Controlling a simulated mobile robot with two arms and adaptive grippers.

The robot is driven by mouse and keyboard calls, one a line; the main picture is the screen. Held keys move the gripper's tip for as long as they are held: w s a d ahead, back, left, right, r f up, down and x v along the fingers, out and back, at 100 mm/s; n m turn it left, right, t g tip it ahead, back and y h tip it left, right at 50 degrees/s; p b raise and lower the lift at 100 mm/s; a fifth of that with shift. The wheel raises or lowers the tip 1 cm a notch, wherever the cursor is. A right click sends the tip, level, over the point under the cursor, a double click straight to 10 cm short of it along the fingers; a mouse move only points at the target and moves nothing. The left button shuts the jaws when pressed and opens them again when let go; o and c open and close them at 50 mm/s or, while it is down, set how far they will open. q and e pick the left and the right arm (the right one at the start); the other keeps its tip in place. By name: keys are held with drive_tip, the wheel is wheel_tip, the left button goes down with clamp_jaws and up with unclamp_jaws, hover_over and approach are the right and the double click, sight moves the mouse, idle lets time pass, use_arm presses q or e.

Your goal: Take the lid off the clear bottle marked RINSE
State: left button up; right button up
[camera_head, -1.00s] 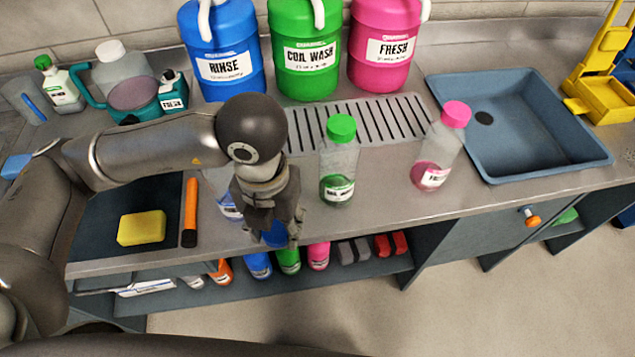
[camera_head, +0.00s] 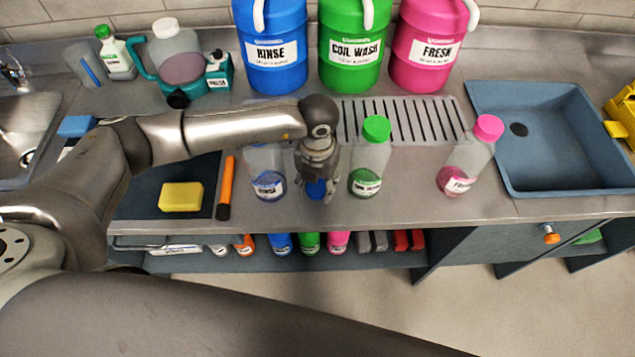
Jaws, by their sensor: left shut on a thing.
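The clear bottle marked RINSE (camera_head: 267,183) stands upright on the counter with blue liquid in its lower part. No lid shows on it, though its top is partly behind my arm. My left gripper (camera_head: 317,184) points down just right of this bottle, between it and the bottle with the green lid (camera_head: 367,165). It is shut on a blue lid (camera_head: 316,190), which shows between and below the fingers. I cannot tell whether the lid touches the counter. My right gripper is not in view.
A pink-lidded bottle (camera_head: 466,160) stands farther right, before a blue-grey basin (camera_head: 550,130). Large blue (camera_head: 272,45), green (camera_head: 352,45) and pink (camera_head: 430,45) drums stand behind. A yellow sponge (camera_head: 181,196) and orange stick (camera_head: 226,188) lie left. The counter's front strip is clear.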

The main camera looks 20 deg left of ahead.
use_arm(q)
drive_tip(key=shift+f, duration=0.75)
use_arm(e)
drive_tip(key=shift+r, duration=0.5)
use_arm(q)
drive_tip(key=shift+f, duration=0.2)
drive_tip(key=o, duration=1.1)
drive_tip(key=shift+r, duration=0.1)
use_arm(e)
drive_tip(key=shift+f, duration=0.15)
